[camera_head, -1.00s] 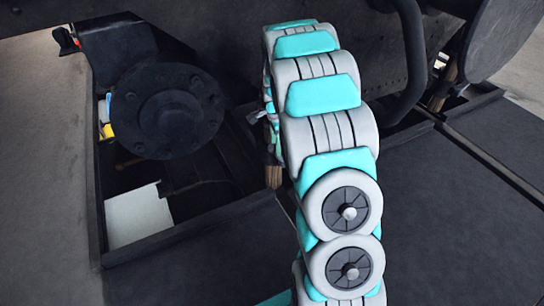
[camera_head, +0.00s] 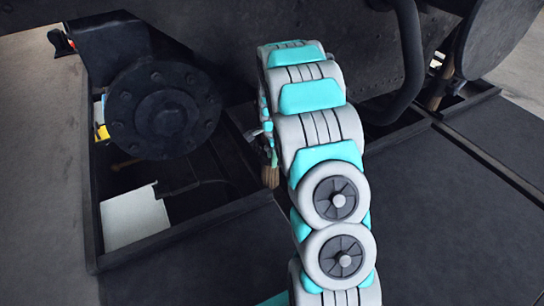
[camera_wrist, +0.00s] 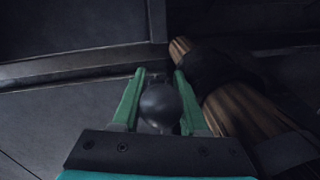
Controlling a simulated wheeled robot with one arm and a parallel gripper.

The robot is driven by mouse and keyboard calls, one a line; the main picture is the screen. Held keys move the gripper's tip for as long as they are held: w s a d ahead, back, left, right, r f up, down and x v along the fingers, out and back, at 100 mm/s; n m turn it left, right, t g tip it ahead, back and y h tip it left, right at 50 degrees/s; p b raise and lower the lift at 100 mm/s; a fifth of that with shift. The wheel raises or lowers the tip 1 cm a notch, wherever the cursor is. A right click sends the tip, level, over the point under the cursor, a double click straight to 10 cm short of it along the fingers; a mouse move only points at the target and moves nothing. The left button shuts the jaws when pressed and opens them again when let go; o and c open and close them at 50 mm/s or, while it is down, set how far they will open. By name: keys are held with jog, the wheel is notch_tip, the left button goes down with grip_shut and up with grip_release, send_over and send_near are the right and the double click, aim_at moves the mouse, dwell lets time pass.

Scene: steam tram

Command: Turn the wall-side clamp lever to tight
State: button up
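In the wrist view the two green fingers of my gripper (camera_wrist: 160,80) straddle a dark, rounded ball knob (camera_wrist: 160,104). The knob's sides meet the inner faces of both fingers, so my gripper looks shut on it. The knob looks like a lever's end, but its stem is hidden, and I cannot tell whether it is tight or loose. In the head view my gripper is mostly hidden behind my arm, near a dark opening in the floor.
A brown wooden handle (camera_wrist: 240,115) lies close right of my fingers. In the head view a black flanged cylinder (camera_head: 165,110) stands left of my arm, above a pit with a white sheet (camera_head: 135,218). A curved black pipe (camera_head: 408,60) stands to the right. Dark floor plates (camera_head: 450,220) are clear.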

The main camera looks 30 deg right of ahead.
grip_shut()
dwell(1.1)
